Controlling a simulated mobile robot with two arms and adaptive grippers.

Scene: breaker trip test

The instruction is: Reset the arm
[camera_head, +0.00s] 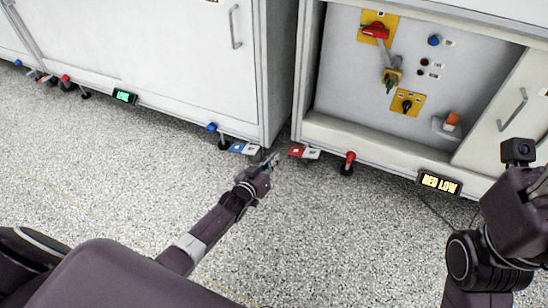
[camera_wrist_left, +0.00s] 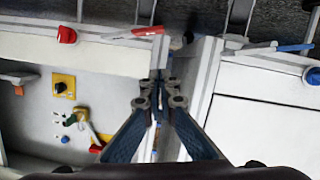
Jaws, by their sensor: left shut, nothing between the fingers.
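My left gripper (camera_head: 270,162) reaches forward low over the floor, in front of the gap between the two cabinets. In the left wrist view its fingers (camera_wrist_left: 158,92) are together with nothing between them. No contact with a cabinet or switch is visible in the head view. My right arm shows at the right edge in the head view, in front of the right cabinet. Its fingertips are outside the picture, so I cannot see their state.
The right cabinet's open panel (camera_head: 335,85) has a red rotary handle (camera_head: 376,30) and several knobs. A red lever (camera_head: 349,160) and a "MED LOW" display (camera_head: 439,183) sit along its base. The left cabinet (camera_head: 150,50) has a blue lever (camera_head: 211,127). Speckled floor (camera_head: 90,160) is clear nearby.

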